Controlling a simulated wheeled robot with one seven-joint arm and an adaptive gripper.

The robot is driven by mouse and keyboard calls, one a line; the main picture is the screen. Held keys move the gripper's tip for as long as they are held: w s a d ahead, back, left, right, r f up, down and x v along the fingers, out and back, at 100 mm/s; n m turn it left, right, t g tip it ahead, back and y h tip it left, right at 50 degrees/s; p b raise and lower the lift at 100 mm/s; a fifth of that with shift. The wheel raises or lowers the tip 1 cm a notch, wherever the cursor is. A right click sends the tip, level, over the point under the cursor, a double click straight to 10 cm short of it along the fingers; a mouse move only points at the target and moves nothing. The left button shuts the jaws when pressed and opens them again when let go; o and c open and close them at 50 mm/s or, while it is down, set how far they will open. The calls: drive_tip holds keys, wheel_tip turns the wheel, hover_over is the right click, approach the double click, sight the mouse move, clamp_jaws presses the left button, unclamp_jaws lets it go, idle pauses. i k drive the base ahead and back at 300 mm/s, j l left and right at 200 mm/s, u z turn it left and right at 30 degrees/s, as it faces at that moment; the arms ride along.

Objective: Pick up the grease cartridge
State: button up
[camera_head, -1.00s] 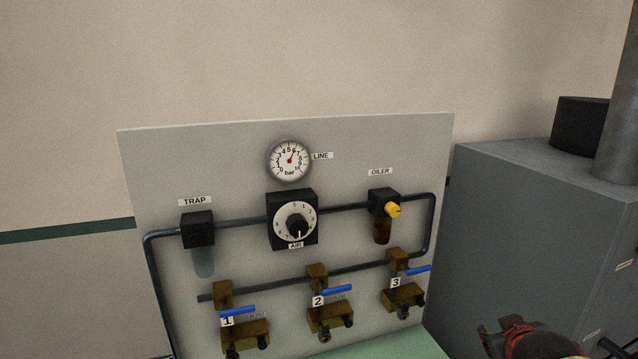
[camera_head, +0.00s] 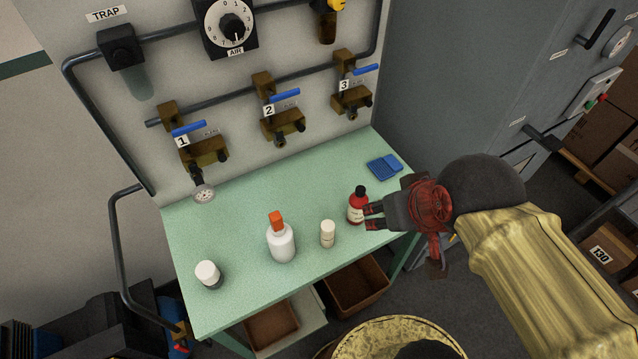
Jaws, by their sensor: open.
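No readable label tells me which container is the grease cartridge. A red bottle with a black cap and a pale label (camera_head: 356,208) stands upright near the right end of the green bench. A small cream cylinder (camera_head: 327,234) stands left of it. My gripper (camera_head: 374,217) is open, coming in from the right, with its fingertips close beside the red bottle. Whether they touch it I cannot tell. Nothing is seen held.
A white bottle with an orange cap (camera_head: 281,243) and a white-topped jar (camera_head: 208,275) stand farther left on the bench (camera_head: 240,215). A blue pad (camera_head: 384,167) lies at the back right. The valve panel (camera_head: 85,40) rises behind; a grey cabinet (camera_head: 450,80) stands right.

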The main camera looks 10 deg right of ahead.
sight(327, 226)
drive_tip(key=k+l+z, duration=0.45)
drive_tip(key=k+l, duration=0.25)
drive_tip(key=l, duration=0.15)
